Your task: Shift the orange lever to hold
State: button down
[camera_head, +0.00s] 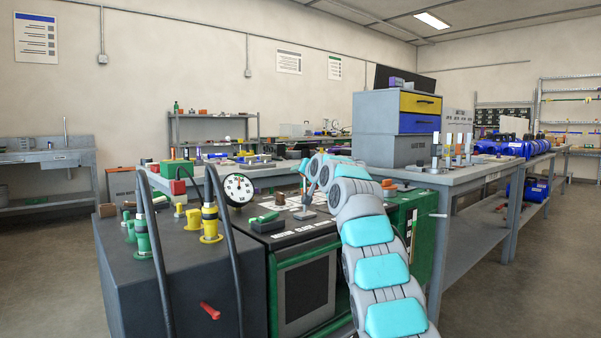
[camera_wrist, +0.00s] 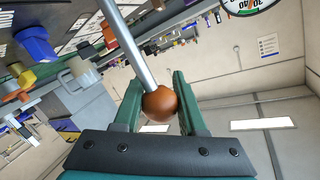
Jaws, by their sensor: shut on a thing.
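The orange lever shows in the wrist view as a silver rod with a glossy orange-brown ball knob (camera_wrist: 160,103) at its end. My gripper (camera_wrist: 158,84) has its two green fingers on either side of the knob and is shut on it. In the head view my gripper (camera_head: 304,168) is over the cart's top panel, at the upper end of the lever's rod (camera_head: 305,200). The rod rises from a small grey plate on the panel. The knob is hidden there by my gripper.
Left of the lever stand a round gauge (camera_head: 238,189), a green-handled part (camera_head: 263,218), a yellow fitting (camera_head: 210,223) and a green fitting (camera_head: 141,236). Two black hoses (camera_head: 223,240) arch up in front. A grey bench (camera_head: 455,181) stands to the right.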

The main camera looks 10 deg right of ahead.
jog(key=shift+c, duration=2.3)
grip_release()
jog(key=shift+s, duration=0.1)
jog(key=b+v, duration=0.5)
jog(key=v, duration=0.2)
jog(key=shift+s+b, duration=0.3)
jog(key=shift+b, duration=0.1)
